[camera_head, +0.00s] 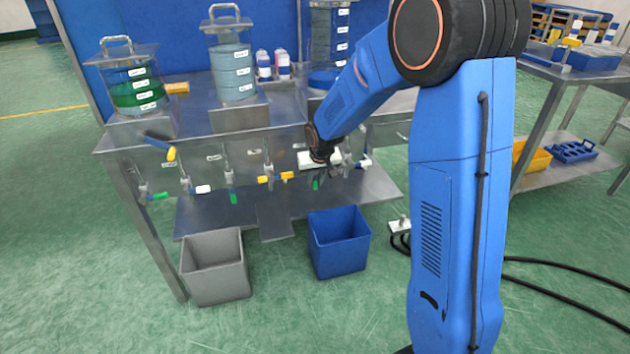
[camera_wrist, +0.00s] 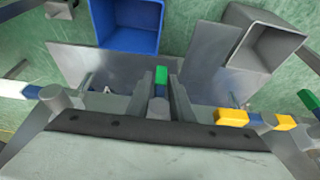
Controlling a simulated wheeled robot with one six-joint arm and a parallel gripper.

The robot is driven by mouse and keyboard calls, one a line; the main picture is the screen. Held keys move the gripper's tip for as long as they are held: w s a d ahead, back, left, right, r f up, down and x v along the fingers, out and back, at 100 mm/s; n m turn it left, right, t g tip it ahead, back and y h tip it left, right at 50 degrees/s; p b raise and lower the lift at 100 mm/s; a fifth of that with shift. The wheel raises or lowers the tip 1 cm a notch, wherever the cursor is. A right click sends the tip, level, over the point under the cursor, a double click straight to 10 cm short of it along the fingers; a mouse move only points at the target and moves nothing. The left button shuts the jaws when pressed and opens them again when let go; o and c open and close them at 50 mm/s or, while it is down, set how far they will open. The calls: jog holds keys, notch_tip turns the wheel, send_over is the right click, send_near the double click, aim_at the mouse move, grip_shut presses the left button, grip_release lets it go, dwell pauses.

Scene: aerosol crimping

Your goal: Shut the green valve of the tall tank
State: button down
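The tall tank (camera_head: 332,42) stands at the right of the bench in the head view, its top cut off by the frame. Below the bench edge, a green valve handle (camera_head: 316,184) hangs down just under my gripper (camera_head: 322,165). In the wrist view the green handle (camera_wrist: 161,75) lies between the two fingers of my gripper (camera_wrist: 160,98), pointing away along them. The fingers are apart, with a narrow gap seen on each side of the handle. The valve body and pipe are mostly hidden by my gripper.
A white-handled valve (camera_head: 363,162) is close on the right. A blue bin (camera_head: 340,250) and grey bin (camera_head: 215,275) stand on the floor below.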

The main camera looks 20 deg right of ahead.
jog(key=shift+d+h, duration=0.15)
jog(key=shift+h, duration=0.45)
jog(key=shift+d+r+n+t+h, duration=0.2)
jog(key=shift+d+r+n+h, duration=0.25)
jog(key=shift+h, duration=1.4)
jog(key=shift+d+r+n+t+h, duration=0.25)
jog(key=shift+d+n+h, duration=0.3)
jog(key=shift+h, duration=1.35)
jog(key=shift+d+r+n+t+h, duration=0.15)
jog(key=shift+d+r+n+h, duration=0.3)
jog(key=shift+h, duration=1.4)
jog(key=shift+d, duration=0.1)
jog(key=c, duration=1.7)
grip_release()
jog(key=shift+c, duration=0.2)
jog(key=v, duration=1.7)
jog(key=shift+s+a+f, duration=0.1)
jog(key=shift+a+f, duration=0.1)
jog(key=shift+a, duration=0.1)
